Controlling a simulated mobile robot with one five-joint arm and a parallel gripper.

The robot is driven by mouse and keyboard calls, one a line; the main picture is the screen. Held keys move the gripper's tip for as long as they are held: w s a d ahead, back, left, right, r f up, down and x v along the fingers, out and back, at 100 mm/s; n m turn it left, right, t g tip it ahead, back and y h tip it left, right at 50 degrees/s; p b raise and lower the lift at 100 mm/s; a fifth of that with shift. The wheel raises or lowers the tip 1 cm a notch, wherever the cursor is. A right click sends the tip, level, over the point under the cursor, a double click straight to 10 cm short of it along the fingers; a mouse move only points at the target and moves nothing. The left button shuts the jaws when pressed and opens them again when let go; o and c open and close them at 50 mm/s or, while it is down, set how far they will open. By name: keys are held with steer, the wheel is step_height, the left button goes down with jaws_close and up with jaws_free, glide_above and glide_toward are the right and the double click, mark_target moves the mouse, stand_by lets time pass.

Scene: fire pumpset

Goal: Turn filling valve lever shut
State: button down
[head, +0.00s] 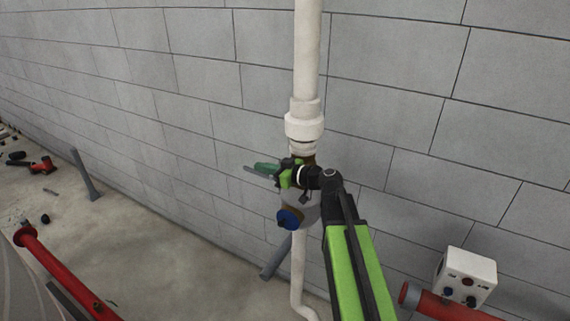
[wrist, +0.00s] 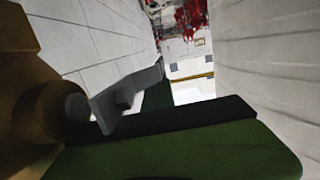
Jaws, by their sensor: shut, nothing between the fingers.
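The filling valve lever (head: 266,168) has a green grip and sticks out to the left of the white vertical pipe. In the wrist view its grey bent metal plate (wrist: 128,96) is bolted to a brass-coloured valve body (wrist: 35,110). My gripper (head: 287,173) is at the valve, over the lever's pipe-side end, and hides part of the valve. My gripper's green and black finger (wrist: 190,145) fills the bottom of the wrist view, close beside the lever plate. The gripper is shut with nothing held. I cannot tell whether it touches the lever.
The white pipe (head: 306,60) runs up a grey block wall (head: 420,90). A blue round part (head: 290,219) sits below the valve. Floor at left is mostly open.

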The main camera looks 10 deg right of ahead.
steer(key=shift+s+a, duration=0.15)
steer(key=shift+a, duration=0.2)
